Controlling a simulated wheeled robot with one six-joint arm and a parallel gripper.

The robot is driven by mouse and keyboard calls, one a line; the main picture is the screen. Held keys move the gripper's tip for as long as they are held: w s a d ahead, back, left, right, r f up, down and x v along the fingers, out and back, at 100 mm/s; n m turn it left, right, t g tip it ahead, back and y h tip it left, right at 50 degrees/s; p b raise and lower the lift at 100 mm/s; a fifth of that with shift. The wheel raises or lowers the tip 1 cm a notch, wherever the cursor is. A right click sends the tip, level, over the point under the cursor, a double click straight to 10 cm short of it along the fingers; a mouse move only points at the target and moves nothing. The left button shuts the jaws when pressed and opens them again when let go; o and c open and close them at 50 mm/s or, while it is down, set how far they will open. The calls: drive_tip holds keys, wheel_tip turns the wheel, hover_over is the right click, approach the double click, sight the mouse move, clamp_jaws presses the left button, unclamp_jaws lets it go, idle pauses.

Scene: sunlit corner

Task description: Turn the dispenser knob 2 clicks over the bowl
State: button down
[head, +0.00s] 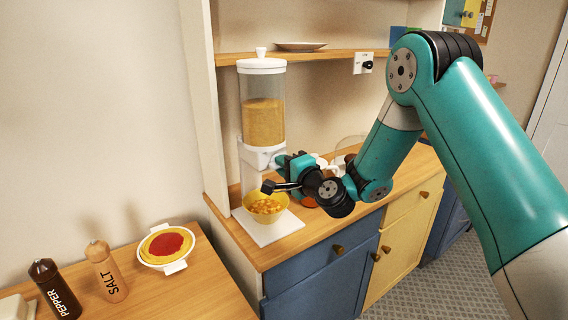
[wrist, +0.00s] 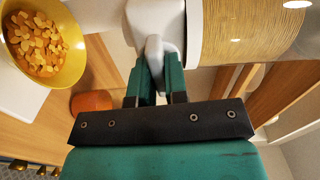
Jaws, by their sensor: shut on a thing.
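The dispenser (head: 263,120) stands on the wooden counter, its clear hopper about half full of golden flakes under a white lid. It also fills the upper right of the wrist view (wrist: 245,35). My gripper (head: 281,161) is at the dispenser's front, below the hopper. In the wrist view my gripper's fingers (wrist: 156,82) are shut on the pale knob (wrist: 154,50); its turn angle cannot be told. The yellow bowl (head: 266,219) sits under the spout on the white base, with orange-gold flakes in it. The bowl also shows in the wrist view (wrist: 77,72).
An orange round thing (wrist: 91,102) is on the counter near the bowl. A shelf with a plate (head: 300,46) is above. A lower table at left holds a pepper mill (head: 55,288), a salt mill (head: 106,271) and a white dish (head: 166,247) with red-topped food.

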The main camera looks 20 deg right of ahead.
drive_tip(key=shift+m, duration=0.4)
drive_tip(key=c, duration=1.1)
unclamp_jaws()
drive_tip(key=shift+c, duration=0.2)
drive_tip(key=b+v, duration=1.7)
drive_tip(key=b, duration=0.2)
drive_tip(key=shift+s+b, duration=0.2)
drive_tip(key=shift+b, duration=0.15)
